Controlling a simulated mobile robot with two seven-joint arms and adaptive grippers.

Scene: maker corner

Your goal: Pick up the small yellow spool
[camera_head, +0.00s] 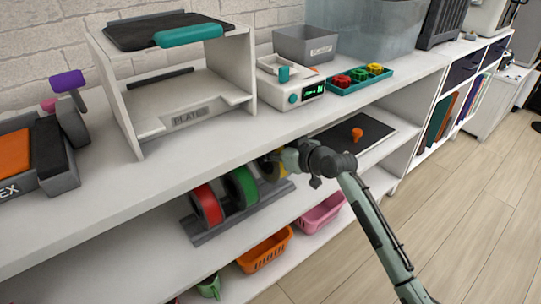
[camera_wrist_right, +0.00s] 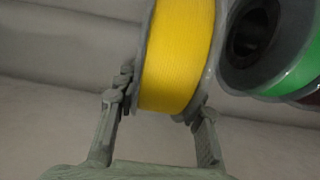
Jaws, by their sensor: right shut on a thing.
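The small yellow spool (camera_wrist_right: 178,60) fills the upper middle of the right wrist view, with grey flanges on both sides. My right gripper (camera_wrist_right: 160,108) is shut on it, one finger against each flange. In the head view the yellow spool (camera_head: 268,168) shows only as a sliver, mostly hidden by the shelf edge and my right gripper (camera_head: 283,161). It is at the right end of the spool row; I cannot tell whether it touches the rack. My left gripper is not in view.
A green spool (camera_head: 241,187) and a red spool (camera_head: 207,205) stand in a dark rack (camera_head: 206,238) to the left. The upper shelf (camera_head: 200,150) overhangs them. Orange (camera_head: 265,250) and pink (camera_head: 322,214) baskets sit below. The floor (camera_head: 450,220) at right is clear.

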